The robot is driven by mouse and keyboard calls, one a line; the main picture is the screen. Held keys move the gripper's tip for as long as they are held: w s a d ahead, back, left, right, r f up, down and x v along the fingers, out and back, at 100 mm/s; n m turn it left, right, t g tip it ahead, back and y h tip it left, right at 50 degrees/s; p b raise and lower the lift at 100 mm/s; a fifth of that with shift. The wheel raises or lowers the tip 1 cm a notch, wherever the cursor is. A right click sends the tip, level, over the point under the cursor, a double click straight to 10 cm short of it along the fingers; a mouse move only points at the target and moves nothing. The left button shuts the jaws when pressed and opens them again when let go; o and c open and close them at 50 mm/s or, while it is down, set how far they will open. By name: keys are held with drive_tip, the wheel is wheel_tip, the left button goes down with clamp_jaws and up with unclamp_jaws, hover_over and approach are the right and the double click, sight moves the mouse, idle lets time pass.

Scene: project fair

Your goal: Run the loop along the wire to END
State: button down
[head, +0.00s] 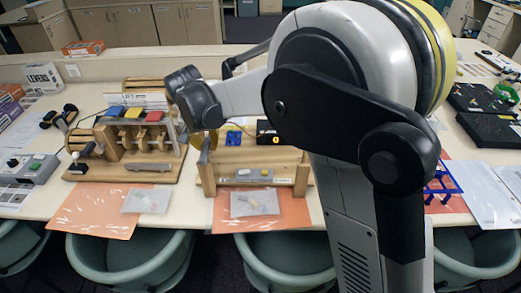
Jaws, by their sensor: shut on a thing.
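The wire game is a wooden stand (238,190) with a post at each end, on the near edge of the table. A thin copper-coloured wire (240,128) shows in part above it, left of the middle; my arm hides much of its right side. A yellowish round piece shows beside the gripper. The loop itself is too small and covered to tell where it sits around the wire. No END label can be read.
A wooden lever model (130,168) with coloured blocks stands left of the stand. A black box (268,132) and a blue part (234,136) lie behind it. An orange sheet (92,212) is at the front. Green chairs (130,262) line the table's near edge.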

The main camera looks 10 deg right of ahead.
drive_tip(key=c, duration=1.1)
unclamp_jaws()
drive_tip(key=shift+r, duration=0.1)
drive_tip(key=shift+r+p, duration=2.75)
drive_tip(key=shift+r, duration=1.2)
